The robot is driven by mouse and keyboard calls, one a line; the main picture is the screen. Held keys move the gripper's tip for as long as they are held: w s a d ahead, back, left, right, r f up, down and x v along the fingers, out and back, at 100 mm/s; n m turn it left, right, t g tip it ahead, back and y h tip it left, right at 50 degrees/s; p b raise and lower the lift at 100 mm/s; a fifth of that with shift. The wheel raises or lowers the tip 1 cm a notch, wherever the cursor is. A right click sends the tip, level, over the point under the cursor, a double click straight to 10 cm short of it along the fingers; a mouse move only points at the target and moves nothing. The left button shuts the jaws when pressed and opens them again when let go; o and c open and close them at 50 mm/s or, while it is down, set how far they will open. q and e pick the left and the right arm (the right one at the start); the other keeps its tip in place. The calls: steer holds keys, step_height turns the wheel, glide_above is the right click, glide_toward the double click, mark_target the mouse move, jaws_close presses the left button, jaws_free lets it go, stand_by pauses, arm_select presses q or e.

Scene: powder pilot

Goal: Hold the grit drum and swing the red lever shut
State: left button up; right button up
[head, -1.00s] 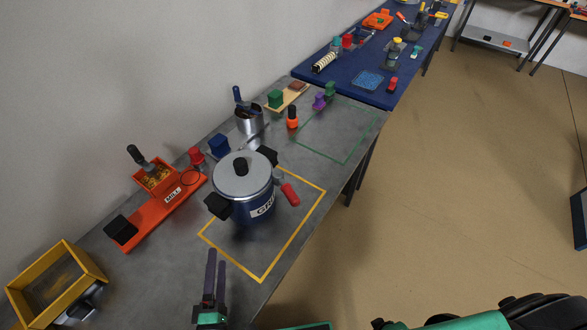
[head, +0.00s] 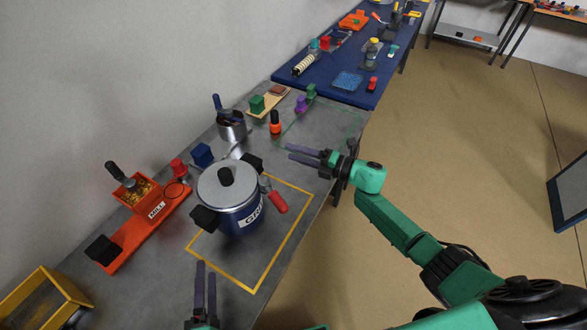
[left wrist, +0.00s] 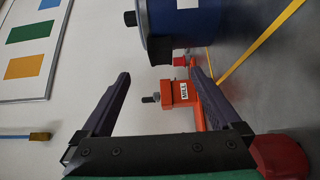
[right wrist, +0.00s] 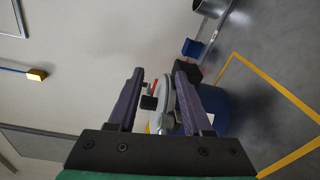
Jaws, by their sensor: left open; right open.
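The grit drum (head: 237,208) is a blue pot with a grey lid, a black knob and two black side handles. It stands in the yellow outlined square on the grey bench. The red lever (head: 278,202) sticks out from its right side near the rim. My left gripper (head: 205,270) is open and empty, in front of the drum and apart from it. In the left wrist view the drum (left wrist: 185,22) is beyond the fingers. My right gripper (head: 304,155) is open and empty, right of and beyond the drum. The right wrist view shows the drum (right wrist: 213,104) partly behind a finger.
An orange mill (head: 150,215) stands left of the drum, with a yellow frame box (head: 45,300) nearer. A metal cup (head: 232,130), a blue block (head: 202,155) and an orange-black bottle (head: 275,123) stand behind. The bench's right edge is close to the yellow square.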

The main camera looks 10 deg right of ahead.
mark_target(208, 230)
steer(key=s+a+r+n+g+y, duration=0.2)
steer(key=s+a+r+n+g, duration=0.3)
steer(key=a+r+n+g, duration=0.6)
arm_select(q)
steer(key=w, duration=1.4)
steer(key=shift+w+d, duration=0.3)
steer(key=shift+d, duration=0.05)
steer(key=shift+s, duration=0.1)
jaws_close()
arm_select(e)
steer(key=s+d+f+n+h, duration=0.4)
steer(key=s+d+n+h, duration=0.2)
steer(key=n+h, duration=0.5)
steer(key=d+n, duration=0.1)
steer(key=n, duration=0.2)
steer(key=shift+d+n+g+h, duration=0.2)
steer(key=shift+n+g+h, duration=0.1)
steer(key=shift+g, duration=0.1)
